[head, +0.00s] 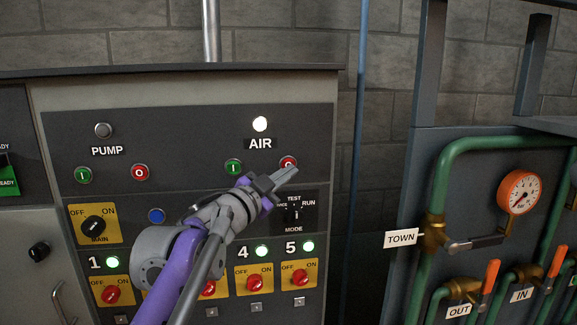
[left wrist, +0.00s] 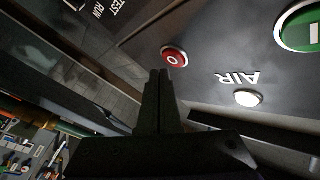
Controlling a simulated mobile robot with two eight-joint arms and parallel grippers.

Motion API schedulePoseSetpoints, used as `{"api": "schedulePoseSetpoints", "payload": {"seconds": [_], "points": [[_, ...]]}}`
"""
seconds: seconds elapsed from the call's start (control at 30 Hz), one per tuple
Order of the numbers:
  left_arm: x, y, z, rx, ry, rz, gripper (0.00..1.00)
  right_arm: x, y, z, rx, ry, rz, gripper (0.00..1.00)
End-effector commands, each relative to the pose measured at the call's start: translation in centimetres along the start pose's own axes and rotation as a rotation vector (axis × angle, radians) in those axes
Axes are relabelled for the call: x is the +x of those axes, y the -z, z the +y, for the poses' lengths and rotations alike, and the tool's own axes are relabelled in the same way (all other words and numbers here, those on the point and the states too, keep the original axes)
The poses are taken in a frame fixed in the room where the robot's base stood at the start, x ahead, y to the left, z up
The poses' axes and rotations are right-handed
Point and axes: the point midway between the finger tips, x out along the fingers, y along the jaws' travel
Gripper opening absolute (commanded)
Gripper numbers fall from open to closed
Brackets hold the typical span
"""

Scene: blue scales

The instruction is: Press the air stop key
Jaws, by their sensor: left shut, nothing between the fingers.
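The air stop key (head: 288,161) is a round red button marked O at the right of the AIR group on the control panel. It also shows in the left wrist view (left wrist: 174,56), just beyond my fingertips. My left gripper (head: 291,173) is shut and empty, its tips pointing at the panel just below the key and partly covering it in the head view. In the left wrist view its closed fingers (left wrist: 160,73) end close to the key; I cannot tell whether they touch. The AIR lamp (head: 260,124) is lit white. My right gripper is not in view.
The green AIR key (head: 233,167) is left of the stop key. The mode switch (head: 294,213) lies below it, with several red rotary switches lower down. To the right stand green pipes with a gauge (head: 519,192) and valves.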

Motion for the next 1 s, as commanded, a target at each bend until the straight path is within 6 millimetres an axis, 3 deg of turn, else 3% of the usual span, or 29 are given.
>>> {"api": "schedulePoseSetpoints", "payload": {"seconds": [1.0], "points": [[0.7, -0.51, -0.52, 0.0, 0.0, 0.0, 0.0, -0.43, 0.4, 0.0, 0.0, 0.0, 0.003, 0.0]]}}
